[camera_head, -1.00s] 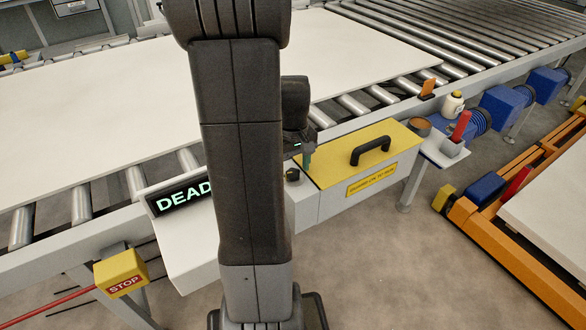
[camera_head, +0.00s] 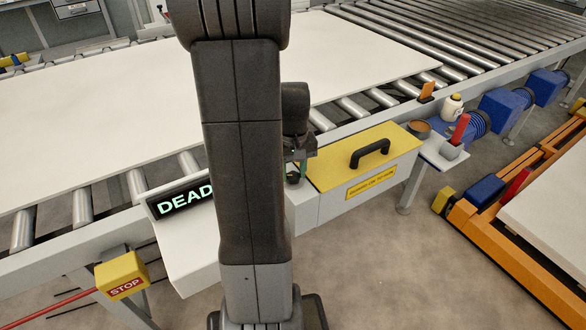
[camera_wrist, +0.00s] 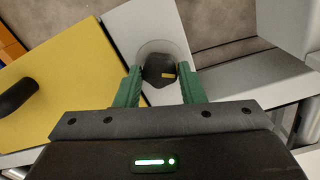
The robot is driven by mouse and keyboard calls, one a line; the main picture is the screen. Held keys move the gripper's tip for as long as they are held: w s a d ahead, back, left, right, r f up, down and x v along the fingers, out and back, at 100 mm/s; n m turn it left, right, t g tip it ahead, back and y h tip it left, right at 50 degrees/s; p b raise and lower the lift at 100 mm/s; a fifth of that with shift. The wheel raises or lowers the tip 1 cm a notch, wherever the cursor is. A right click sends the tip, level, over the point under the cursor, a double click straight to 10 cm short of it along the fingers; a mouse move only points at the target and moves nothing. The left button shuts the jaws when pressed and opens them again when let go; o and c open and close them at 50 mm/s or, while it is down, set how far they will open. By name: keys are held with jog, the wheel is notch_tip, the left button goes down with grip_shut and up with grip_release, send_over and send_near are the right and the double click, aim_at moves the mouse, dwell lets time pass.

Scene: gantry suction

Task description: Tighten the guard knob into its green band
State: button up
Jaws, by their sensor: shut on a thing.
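The guard knob (camera_wrist: 158,67) is black with a small yellow mark, and stands in a pale round disc on a grey surface. My gripper (camera_wrist: 160,78) has green fingers, one on each side of the knob, and is shut on it. In the head view my gripper (camera_head: 298,167) is down at the knob (camera_head: 293,179), beside the yellow guard cover (camera_head: 335,163) with its black handle. My arm covers part of this area. I cannot make out a green band on the disc.
A sign reading "DEAD" (camera_head: 182,200) and a yellow STOP box (camera_head: 122,275) are at the left. A roller conveyor carries a large white sheet (camera_head: 100,110). A small shelf at the right holds a white bottle (camera_head: 452,105) and a red-handled thing (camera_head: 460,129).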

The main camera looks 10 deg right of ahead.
aim_at(293, 174)
jog(key=shift+m, duration=1.4)
jog(key=o, duration=1)
jog(key=shift+r, duration=0.1)
notch_tip(293, 174, up, 14)
jog(key=shift+f+p, duration=0.15)
jog(key=shift+p, duration=0.95)
